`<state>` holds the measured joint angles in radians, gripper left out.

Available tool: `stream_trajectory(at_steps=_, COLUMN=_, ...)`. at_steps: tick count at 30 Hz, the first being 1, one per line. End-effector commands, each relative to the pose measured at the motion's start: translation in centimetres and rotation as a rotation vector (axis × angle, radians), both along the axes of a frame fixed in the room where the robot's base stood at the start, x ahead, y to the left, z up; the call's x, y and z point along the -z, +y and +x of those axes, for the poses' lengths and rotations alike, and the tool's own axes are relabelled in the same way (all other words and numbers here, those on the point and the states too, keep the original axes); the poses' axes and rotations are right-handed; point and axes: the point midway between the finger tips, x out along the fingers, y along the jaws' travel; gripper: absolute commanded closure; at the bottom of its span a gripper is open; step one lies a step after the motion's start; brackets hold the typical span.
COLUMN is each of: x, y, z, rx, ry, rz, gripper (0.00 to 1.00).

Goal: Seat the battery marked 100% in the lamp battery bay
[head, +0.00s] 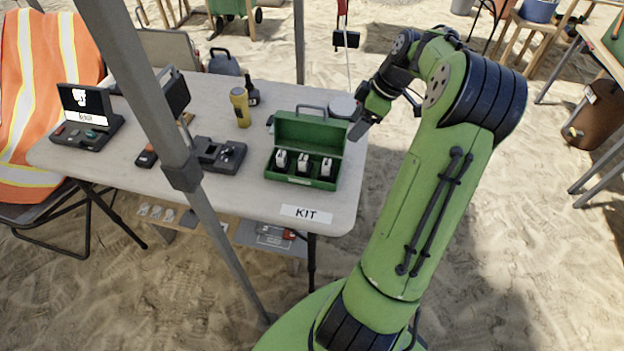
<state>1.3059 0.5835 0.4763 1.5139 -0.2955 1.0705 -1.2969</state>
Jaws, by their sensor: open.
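A green case (312,126) stands open on the table near its right end, lid up at the back. Three small pale batteries (303,163) stand upright in a row in its compartments. Their markings are too small to read, so I cannot tell which is 100%. A dark grey unit (229,158) with a recess or socket lies left of the case; I cannot tell whether it is the lamp battery bay. A black panel (173,94), possibly the lamp, stands behind the pole. My gripper (358,127) is open above the table's right edge, right of the case lid, apart from the batteries.
A tent pole (180,150) crosses in front of the table (262,205). A yellow torch (240,106), a dark bottle (251,94) and a round pale-topped container (342,105) stand behind. A laptop-like device (86,120) sits left. A KIT label (306,214) marks the front edge.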

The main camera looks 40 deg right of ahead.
Motion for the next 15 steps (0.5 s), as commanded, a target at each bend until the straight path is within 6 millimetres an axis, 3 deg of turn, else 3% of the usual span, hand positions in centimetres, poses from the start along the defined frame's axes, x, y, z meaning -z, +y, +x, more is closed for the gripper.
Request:
stream_trajectory(at_steps=9, x=7.5, y=2.1, z=2.3, rx=-0.003, ry=0.006, rz=0.004, gripper=0.36)
stream_trajectory(at_steps=15, x=9.7, y=2.7, z=3.2, rx=-0.001, ry=0.003, rz=0.003, gripper=0.36)
